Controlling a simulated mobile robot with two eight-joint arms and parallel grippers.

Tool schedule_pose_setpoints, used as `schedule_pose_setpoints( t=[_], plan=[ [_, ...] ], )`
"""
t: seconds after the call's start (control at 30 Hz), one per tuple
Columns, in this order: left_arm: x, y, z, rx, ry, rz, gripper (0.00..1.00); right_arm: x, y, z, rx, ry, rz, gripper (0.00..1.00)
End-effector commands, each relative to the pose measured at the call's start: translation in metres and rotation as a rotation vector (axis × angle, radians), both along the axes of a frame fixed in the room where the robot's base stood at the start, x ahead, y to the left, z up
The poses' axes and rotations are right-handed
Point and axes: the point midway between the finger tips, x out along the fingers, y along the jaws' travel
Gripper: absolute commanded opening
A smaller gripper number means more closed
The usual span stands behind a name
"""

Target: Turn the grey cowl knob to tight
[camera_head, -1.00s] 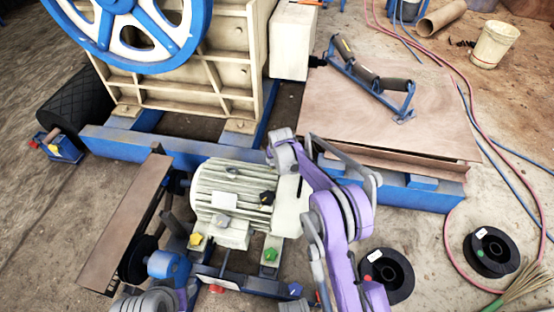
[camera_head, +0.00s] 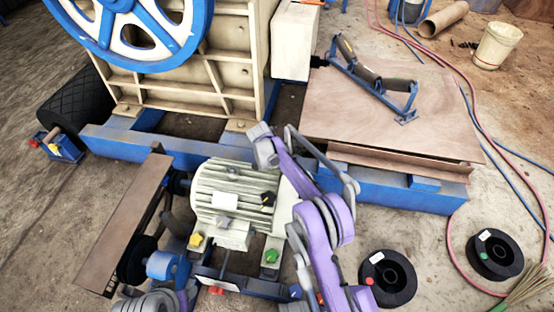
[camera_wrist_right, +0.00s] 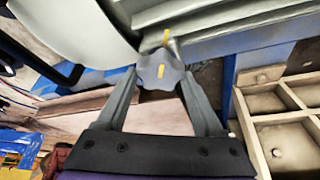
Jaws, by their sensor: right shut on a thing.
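The grey cowl knob (camera_wrist_right: 152,76) is lobed and carries a yellow mark. It sits beside the pale cowl, where a second yellow mark (camera_wrist_right: 166,38) shows just above it, roughly in line with the first. My right gripper (camera_wrist_right: 160,82) is shut on the knob, with one finger on each side. In the head view the cream motor (camera_head: 235,190) with cooling fins stands in the middle. My right arm reaches over its right end, and the grey knob and right fingertips cannot be made out there. My left gripper is not seen.
The motor also bears a yellow knob (camera_head: 196,240), a green knob (camera_head: 271,256) and a black knob (camera_head: 267,199). The blue crusher frame (camera_head: 395,190) runs behind it. Black spools (camera_head: 403,272) lie on the floor at the right.

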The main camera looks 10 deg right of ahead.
Motion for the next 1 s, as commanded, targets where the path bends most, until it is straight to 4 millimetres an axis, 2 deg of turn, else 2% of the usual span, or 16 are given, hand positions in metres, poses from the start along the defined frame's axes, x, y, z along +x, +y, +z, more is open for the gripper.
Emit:
schedule_pose_setpoints(
  t=[0.3, 0.7, 0.73, 0.87, 0.9, 1.0],
  plan=[
    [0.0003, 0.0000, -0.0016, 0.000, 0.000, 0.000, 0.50, 0.0001, 0.0005, -0.0005, 0.001, 0.000, -0.071, 0.13],
    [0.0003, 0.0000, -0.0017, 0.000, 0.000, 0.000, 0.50, -0.0001, 0.0007, -0.0005, 0.002, 0.001, -0.076, 0.13],
    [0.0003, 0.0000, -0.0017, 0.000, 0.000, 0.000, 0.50, -0.0001, 0.0007, -0.0005, 0.002, 0.001, -0.076, 0.72],
    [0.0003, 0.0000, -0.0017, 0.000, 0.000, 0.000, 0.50, 0.0000, 0.0006, -0.0003, 0.002, 0.001, -0.076, 0.96],
    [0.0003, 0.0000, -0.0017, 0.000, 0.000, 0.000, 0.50, 0.0001, 0.0006, -0.0003, 0.002, 0.001, -0.076, 0.99],
    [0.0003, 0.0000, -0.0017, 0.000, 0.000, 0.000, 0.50, 0.0002, 0.0006, -0.0002, 0.001, 0.001, -0.075, 0.99]
  ],
)
